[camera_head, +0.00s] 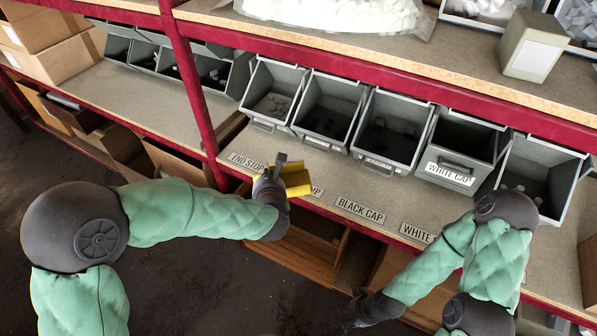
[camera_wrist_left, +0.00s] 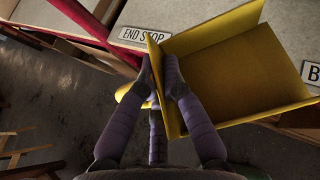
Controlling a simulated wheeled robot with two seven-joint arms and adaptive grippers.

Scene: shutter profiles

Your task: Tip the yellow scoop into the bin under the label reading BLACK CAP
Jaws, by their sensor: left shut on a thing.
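The yellow scoop (camera_head: 299,183) is held by my left gripper (camera_head: 272,172) in front of the shelf edge, partly covering a label. In the left wrist view my fingers (camera_wrist_left: 160,82) are shut on an upright yellow plate of the scoop (camera_wrist_left: 235,70); the part of its tray that shows there looks empty. The BLACK CAP label (camera_head: 360,209) is on the shelf front, right of the scoop. The open grey bin (camera_head: 381,164) behind it holds dark things, hard to make out. My right gripper (camera_head: 362,312) hangs low, dark and small; its fingers are unclear.
An END STOP label (camera_head: 247,162) is left of the scoop, and a WHITE label (camera_head: 417,233), partly hidden, is right. More grey bins stand in the row; one carries a WHITE CAP label (camera_head: 450,174). A red post (camera_head: 193,85) stands left of them.

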